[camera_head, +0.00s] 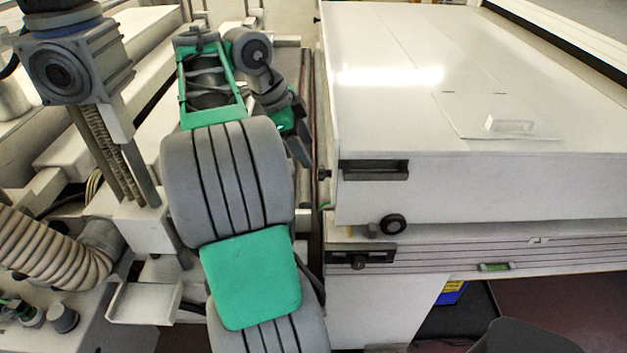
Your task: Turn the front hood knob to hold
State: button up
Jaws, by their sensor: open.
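A black round knob (392,224) sits on the front face of the large white hood (480,190), at its lower left edge. I take it for the front hood knob; which setting it is at is too small to tell. My gripper (301,152) is at the end of my grey and green arm, left of the hood's left side and farther back than the knob. It is apart from the knob, seen small and partly hidden by my own arm. It is open, and I see nothing in it.
A dark recessed handle (375,170) lies above the knob, and a dark latch (361,258) below it. A ribbed hose (45,250) and a motor unit (75,68) stand at left. Floor (570,300) shows at lower right.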

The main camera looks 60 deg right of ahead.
aim_at(324, 173)
jog(key=b+x, duration=0.3)
jog(key=x, duration=0.5)
jog(key=shift+f+b, duration=0.2)
jog(key=shift+b, duration=0.1)
grip_shut()
